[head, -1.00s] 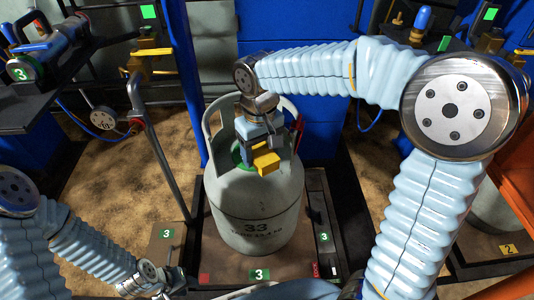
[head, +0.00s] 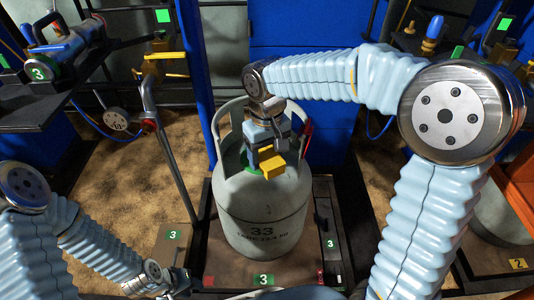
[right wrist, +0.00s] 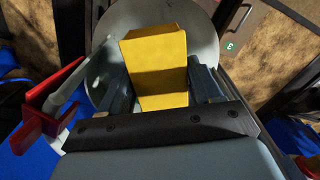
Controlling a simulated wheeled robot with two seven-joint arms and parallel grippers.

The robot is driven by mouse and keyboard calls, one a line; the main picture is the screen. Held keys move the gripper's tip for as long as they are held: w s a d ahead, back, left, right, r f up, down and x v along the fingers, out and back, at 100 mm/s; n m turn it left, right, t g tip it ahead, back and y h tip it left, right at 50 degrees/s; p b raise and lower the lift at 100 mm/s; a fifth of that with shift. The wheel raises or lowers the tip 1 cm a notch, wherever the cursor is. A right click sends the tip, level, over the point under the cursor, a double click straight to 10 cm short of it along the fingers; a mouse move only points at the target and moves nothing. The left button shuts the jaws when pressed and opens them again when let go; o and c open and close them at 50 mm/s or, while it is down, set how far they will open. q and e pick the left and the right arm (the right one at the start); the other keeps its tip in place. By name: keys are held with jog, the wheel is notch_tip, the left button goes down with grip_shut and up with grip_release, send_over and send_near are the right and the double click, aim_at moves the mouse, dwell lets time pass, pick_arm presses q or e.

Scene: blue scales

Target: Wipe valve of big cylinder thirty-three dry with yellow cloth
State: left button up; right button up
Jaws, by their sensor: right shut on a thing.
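The big white cylinder marked 33 (head: 262,222) stands upright on a dark platform. Its handled collar rises around the top. My right gripper (head: 270,158) is inside the collar opening, over the cylinder's top, shut on the folded yellow cloth (head: 272,168). In the right wrist view the cloth (right wrist: 156,65) is a yellow block between the two fingers, with the pale cylinder top (right wrist: 112,30) behind it. The valve is hidden under the gripper and cloth, so I cannot tell whether they touch. A green part shows beside it. My left gripper (head: 178,284) is low at left, small and dark.
The platform (head: 225,268) carries green number 3 labels. A metal post with a gauge (head: 116,118) stands at left. A red part (right wrist: 55,110) is on the collar's side. A shelf with a blue tool (head: 75,32) is at upper left. Orange framing (head: 515,165) is at right.

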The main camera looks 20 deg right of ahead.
jog(key=shift+w, duration=0.3)
jog(key=shift+w+a+r+p, duration=0.1)
jog(key=shift+w+p, duration=0.3)
jog(key=shift+w, duration=0.3)
jog(key=shift+c, duration=0.4)
jog(key=shift+s, duration=0.1)
